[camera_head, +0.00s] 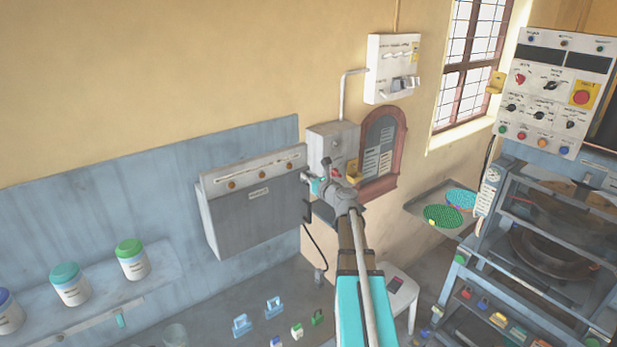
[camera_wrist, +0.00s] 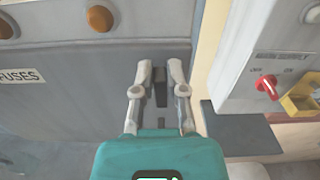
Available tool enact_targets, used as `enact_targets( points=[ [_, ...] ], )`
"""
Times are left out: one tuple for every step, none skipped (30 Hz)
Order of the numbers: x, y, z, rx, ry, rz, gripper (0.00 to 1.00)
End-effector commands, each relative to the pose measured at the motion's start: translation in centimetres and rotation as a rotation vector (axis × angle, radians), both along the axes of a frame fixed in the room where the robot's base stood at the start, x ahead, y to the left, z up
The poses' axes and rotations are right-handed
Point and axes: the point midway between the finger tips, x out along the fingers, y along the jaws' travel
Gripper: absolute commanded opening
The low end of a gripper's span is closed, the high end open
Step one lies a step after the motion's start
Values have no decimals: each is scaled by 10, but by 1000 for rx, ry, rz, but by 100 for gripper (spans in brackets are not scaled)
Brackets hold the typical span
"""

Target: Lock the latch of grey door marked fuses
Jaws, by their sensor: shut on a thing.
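The grey door (camera_head: 247,222) marked fuses is on the wall box left of my arm in the head view, and it looks closed. In the wrist view the door (camera_wrist: 75,100) carries the "FUSES" label (camera_wrist: 20,77) at the left edge. A dark upright latch (camera_wrist: 161,90) is near the door's right edge. My gripper (camera_wrist: 161,66) is shut on the latch, with one finger on each side of it. In the head view my gripper (camera_head: 307,179) is at the door's right side; its fingertips are small there, and the latch's lock state cannot be told.
A grey box with a red switch (camera_wrist: 267,86) and a yellow part (camera_wrist: 302,97) is close on the right. A red-framed board (camera_head: 381,150) hangs beyond it. Jars (camera_head: 132,260) and small padlocks (camera_head: 274,307) stand below left. A white stool (camera_head: 400,298) is below right.

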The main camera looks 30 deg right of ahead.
Motion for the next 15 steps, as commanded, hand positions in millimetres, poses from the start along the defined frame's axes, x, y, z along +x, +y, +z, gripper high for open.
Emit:
enact_targets(
  points=[
    [0, 1, 0, -16, -1, 0, 0],
    [0, 1, 0, -28, -2, 0, 0],
    [0, 1, 0, -46, -4, 0, 0],
    [0, 1, 0, -61, -5, 0, 0],
    [0, 2, 0, -78, -6, 0, 0],
    [0, 2, 0, -102, -8, 0, 0],
    [0, 3, -1, -121, -9, 0, 0],
    [0, 3, -1, -142, -11, 0, 0],
    [-1, 4, -1, -171, -13, 0, 0],
    [-1, 4, -1, -194, -15, 0, 0],
    [-1, 4, -1, -218, -17, 0, 0],
    [-1, 5, -1, -252, -20, 0, 0],
    [-1, 6, -2, -278, -22, 0, 0],
    [-1, 6, -2, -306, -24, 0, 0],
    [-1, 7, -2, -342, -27, 0, 0]
  ],
)
